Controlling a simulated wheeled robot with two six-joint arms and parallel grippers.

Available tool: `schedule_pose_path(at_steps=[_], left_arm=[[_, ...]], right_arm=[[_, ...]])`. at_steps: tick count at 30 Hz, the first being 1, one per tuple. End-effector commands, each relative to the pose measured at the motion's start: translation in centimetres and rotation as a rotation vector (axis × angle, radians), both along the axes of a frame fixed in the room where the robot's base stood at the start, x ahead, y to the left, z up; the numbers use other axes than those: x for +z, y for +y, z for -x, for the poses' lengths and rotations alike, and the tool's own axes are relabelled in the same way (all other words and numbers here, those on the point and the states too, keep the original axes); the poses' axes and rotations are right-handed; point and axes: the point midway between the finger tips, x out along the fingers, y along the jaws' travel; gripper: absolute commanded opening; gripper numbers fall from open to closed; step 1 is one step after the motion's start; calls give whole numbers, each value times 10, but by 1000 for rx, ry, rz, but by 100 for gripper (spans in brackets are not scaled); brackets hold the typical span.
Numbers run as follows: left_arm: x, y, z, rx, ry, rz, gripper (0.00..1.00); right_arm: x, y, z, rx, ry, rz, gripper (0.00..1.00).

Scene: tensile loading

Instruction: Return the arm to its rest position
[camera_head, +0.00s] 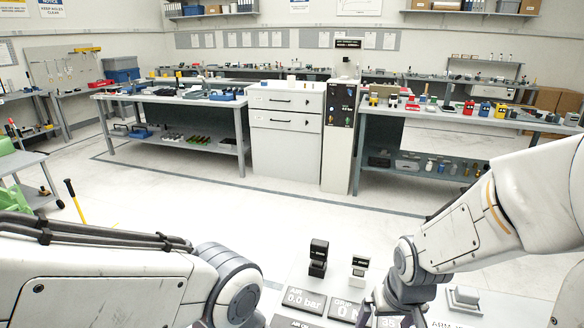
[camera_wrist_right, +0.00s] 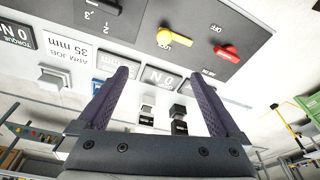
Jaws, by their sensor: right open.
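My right arm (camera_head: 470,230) comes in from the right in the head view and reaches down to a grey control panel (camera_head: 300,270) at the bottom. In the right wrist view my right gripper (camera_wrist_right: 164,80) has two dark purple fingers spread apart with nothing between them. It is in front of the panel, which also shows here (camera_wrist_right: 200,15). My left arm (camera_head: 110,280) lies across the lower left of the head view. Its gripper is outside both views.
A black block (camera_head: 318,257) and a white block (camera_head: 358,268) stand on the panel near displays reading 0.0 bar. The right wrist view shows a yellow knob (camera_wrist_right: 173,38) and a red knob (camera_wrist_right: 226,54). Open floor (camera_head: 220,210) lies beyond, before benches (camera_head: 175,100) and a cabinet (camera_head: 285,125).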

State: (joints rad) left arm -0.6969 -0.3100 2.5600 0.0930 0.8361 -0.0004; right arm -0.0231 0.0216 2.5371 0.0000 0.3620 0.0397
Motion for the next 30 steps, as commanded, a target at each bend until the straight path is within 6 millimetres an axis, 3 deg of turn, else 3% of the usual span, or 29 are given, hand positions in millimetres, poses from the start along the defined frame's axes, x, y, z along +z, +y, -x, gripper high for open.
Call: schedule_pose_path(at_steps=[2,14,20,24,30], left_arm=[[0,0,0,0,0,0,0],[1,0,0,0,0,0,0],[3,0,0,0,0,0,0],[3,0,0,0,0,0,0],[4,0,0,0,0,0,0]], right_arm=[[2,-9,8,17,-15,11,100],[23,55,36,225,42,-6,100],[39,92,71,387,89,-13,100],[52,117,105,530,131,-14,100],[63,130,139,652,176,-10,100]])
